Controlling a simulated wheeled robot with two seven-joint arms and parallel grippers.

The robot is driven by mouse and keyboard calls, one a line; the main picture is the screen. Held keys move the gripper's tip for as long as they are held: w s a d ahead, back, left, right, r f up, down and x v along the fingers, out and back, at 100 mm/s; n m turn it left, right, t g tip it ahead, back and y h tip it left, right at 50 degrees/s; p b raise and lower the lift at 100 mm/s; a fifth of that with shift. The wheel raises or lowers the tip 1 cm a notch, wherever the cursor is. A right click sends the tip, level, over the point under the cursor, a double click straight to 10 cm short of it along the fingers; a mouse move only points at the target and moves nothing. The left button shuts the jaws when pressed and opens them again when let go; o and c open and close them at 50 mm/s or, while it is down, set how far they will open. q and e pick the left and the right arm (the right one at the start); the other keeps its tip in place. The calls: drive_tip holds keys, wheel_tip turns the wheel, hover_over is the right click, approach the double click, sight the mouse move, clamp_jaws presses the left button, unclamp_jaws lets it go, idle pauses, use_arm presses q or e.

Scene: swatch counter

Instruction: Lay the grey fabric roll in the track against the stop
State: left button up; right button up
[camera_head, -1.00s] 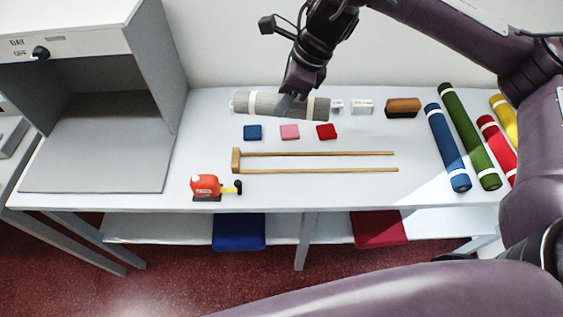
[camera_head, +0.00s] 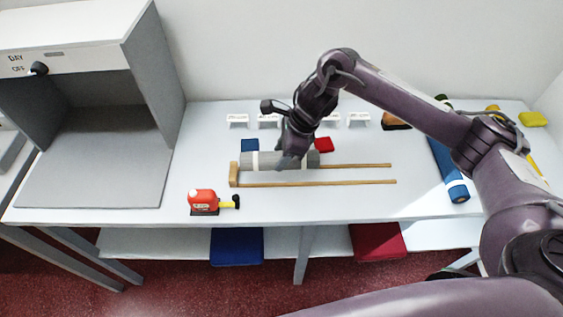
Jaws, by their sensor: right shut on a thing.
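The grey fabric roll (camera_head: 267,160) has white bands near its ends and lies level, along the direction of the track. My right gripper (camera_head: 288,161) is shut on it near its middle and hides part of it. The track has two thin wooden rails (camera_head: 345,183) and a wooden stop (camera_head: 233,174) at its left end. The roll appears over the far rail, its left end close to the stop. I cannot tell whether it touches the rail or the stop. My left gripper is not in view.
A red tape measure (camera_head: 202,199) stands in front of the stop. White card holders (camera_head: 237,120) line the back. A blue roll (camera_head: 449,172) lies to the right, a grey booth (camera_head: 150,75) to the left.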

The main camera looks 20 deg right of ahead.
wheel_tip(320, 180, down, 5)
drive_tip(key=shift+r+p, duration=0.2)
drive_tip(key=shift+p, duration=0.3)
drive_tip(key=shift+f+b, duration=0.25)
drive_tip(key=shift+b, duration=0.1)
drive_tip(key=o, duration=1.1)
drive_tip(key=shift+r, duration=0.1)
